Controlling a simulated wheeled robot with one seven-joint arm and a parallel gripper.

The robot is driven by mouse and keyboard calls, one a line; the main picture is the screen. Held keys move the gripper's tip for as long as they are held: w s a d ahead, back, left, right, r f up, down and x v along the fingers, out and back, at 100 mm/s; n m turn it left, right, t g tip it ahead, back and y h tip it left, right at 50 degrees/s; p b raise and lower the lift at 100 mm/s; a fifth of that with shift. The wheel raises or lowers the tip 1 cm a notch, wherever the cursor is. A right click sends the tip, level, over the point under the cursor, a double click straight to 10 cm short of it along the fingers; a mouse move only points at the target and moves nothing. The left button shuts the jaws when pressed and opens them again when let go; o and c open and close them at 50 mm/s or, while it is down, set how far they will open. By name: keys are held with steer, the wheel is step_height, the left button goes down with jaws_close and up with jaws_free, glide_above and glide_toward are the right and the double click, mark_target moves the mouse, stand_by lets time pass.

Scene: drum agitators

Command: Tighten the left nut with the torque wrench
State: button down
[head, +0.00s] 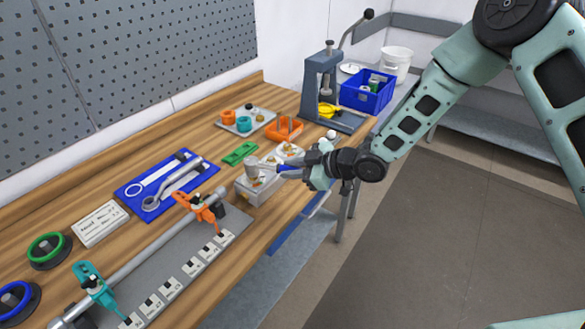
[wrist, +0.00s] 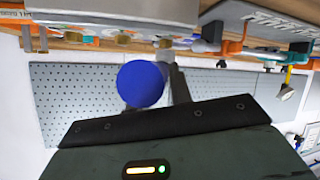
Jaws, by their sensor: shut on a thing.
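My gripper (head: 308,170) is shut on a blue-ended tool (head: 288,168), held over the front edge of the bench. In the wrist view its round blue end (wrist: 140,84) faces the camera and hides most of the tool. I cannot tell for sure that it is the torque wrench. Just left of and below the gripper is a grey block (head: 250,192) with small brass-coloured parts on top. Brass-coloured nut-like parts (wrist: 124,39) show beyond the tool in the wrist view. I cannot tell which is the left nut.
A blue mat (head: 152,205) holds a grey wrench (head: 182,183) and a pale ring-ended shape. A long shaft with an orange clamp (head: 203,207) and a teal clamp (head: 93,284) lies in front. An arbor press (head: 322,85) and a blue bin (head: 368,96) stand at the far end.

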steer(key=shift+f+b, duration=0.8)
steer(key=shift+f, duration=0.15)
stand_by(0.5)
steer(key=shift+s+a+m+t+b, duration=0.15)
steer(key=shift+s+m+t+b, duration=0.15)
steer(key=shift+b, duration=0.2)
steer(key=shift+s+a+m+b, duration=0.1)
steer(key=shift+s+m+b, duration=0.15)
steer(key=shift+b, duration=0.25)
steer(key=shift+t+h, duration=0.3)
steer(key=shift+s+a+r+m+t+h+b, duration=0.1)
steer(key=shift+s+a+m+t+h+b, duration=0.6)
steer(key=shift+m+b, duration=0.35)
steer(key=shift+s+a+m+t+h+b, duration=0.45)
steer(key=shift+s+m+t+b, duration=0.3)
steer(key=shift+b, duration=0.4)
steer(key=shift+d, duration=0.1)
steer(key=shift+t+h, duration=0.25)
